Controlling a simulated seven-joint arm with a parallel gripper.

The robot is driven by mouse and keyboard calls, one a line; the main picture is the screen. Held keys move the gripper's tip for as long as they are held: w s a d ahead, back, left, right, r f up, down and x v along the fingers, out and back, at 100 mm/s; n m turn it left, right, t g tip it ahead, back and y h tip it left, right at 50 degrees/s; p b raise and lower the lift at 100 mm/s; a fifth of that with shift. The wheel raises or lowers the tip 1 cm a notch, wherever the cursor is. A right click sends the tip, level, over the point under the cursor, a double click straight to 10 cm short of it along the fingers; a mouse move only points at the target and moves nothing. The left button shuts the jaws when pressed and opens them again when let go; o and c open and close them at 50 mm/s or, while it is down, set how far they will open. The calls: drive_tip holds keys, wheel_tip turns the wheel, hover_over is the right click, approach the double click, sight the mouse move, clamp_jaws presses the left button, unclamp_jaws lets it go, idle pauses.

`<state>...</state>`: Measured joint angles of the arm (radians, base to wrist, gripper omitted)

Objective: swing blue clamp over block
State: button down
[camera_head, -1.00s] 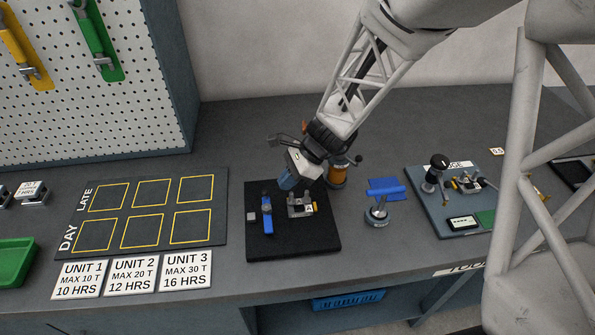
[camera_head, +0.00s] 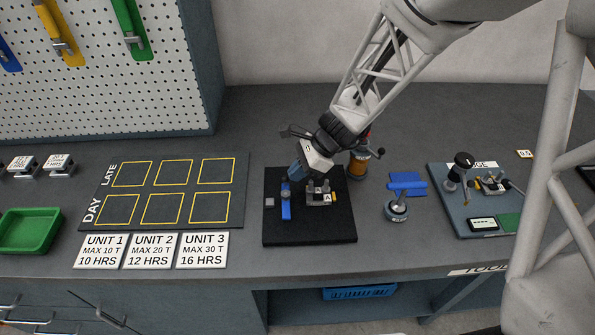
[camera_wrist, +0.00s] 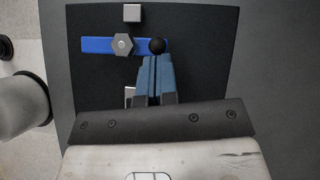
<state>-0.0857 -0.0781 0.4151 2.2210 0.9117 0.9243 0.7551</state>
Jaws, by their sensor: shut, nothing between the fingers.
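The blue clamp (camera_head: 286,203) is a flat blue bar on the black mat (camera_head: 310,236), with a grey hex nut at its middle. In the wrist view the clamp (camera_wrist: 95,45) lies crosswise, with a black ball knob (camera_wrist: 157,46) at its right end. A small grey block (camera_head: 269,202) sits beside the clamp; it also shows in the wrist view (camera_wrist: 132,13). A metal fixture marked A (camera_head: 319,195) stands right of the clamp. My gripper (camera_wrist: 156,62) is shut and empty, its blue fingertips at the knob; whether they touch it I cannot tell.
A orange-and-black cylinder (camera_head: 358,164) stands behind the mat. A blue-handled stamp-like tool (camera_head: 397,207) and a grey board with gauges (camera_head: 452,221) are to the right. A yellow-outlined grid board (camera_head: 237,190) lies to the left. The bench front is clear.

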drive_tip(key=shift+w+a+n+g, duration=0.2)
drive_tip(key=shift+a+n+g, duration=0.15)
drive_tip(key=shift+n+g, duration=0.25)
drive_tip(key=shift+w+a+n+g+h, duration=0.1)
drive_tip(key=shift+a+n+g+h, duration=0.2)
drive_tip(key=shift+n, duration=0.35)
drive_tip(key=shift+w+a+n+g+h, duration=0.1)
drive_tip(key=shift+a+n+g, duration=0.25)
drive_tip(key=shift+n, duration=0.3)
drive_tip(key=a+n+g+h, duration=0.1)
drive_tip(key=n, duration=0.1)
drive_tip(key=a+n+g+h, duration=0.1)
drive_tip(key=n, duration=0.2)
drive_tip(key=shift+a+g+h, duration=0.2)
drive_tip(key=shift+g+h, duration=0.05)
drive_tip(key=shift+h, duration=0.05)
drive_tip(key=a+n+h, duration=0.1)
drive_tip(key=n, duration=0.2)
drive_tip(key=s+a+n+g+h, duration=0.1)
drive_tip(key=n+h, duration=0.1)
drive_tip(key=shift+s+a+n+h, duration=0.1)
drive_tip(key=shift+a+n+h, duration=0.1)
drive_tip(key=shift+n+h, duration=0.15)
drive_tip(key=shift+s+a+n+h, duration=0.35)
drive_tip(key=shift+n+h, duration=0.25)
drive_tip(key=shift+n, duration=0.35)
drive_tip(key=shift+s+a+n+h, duration=0.25)
drive_tip(key=shift+n+h, duration=0.3)
drive_tip(key=shift+n, duration=0.35)
drive_tip(key=shift+s, duration=0.1)
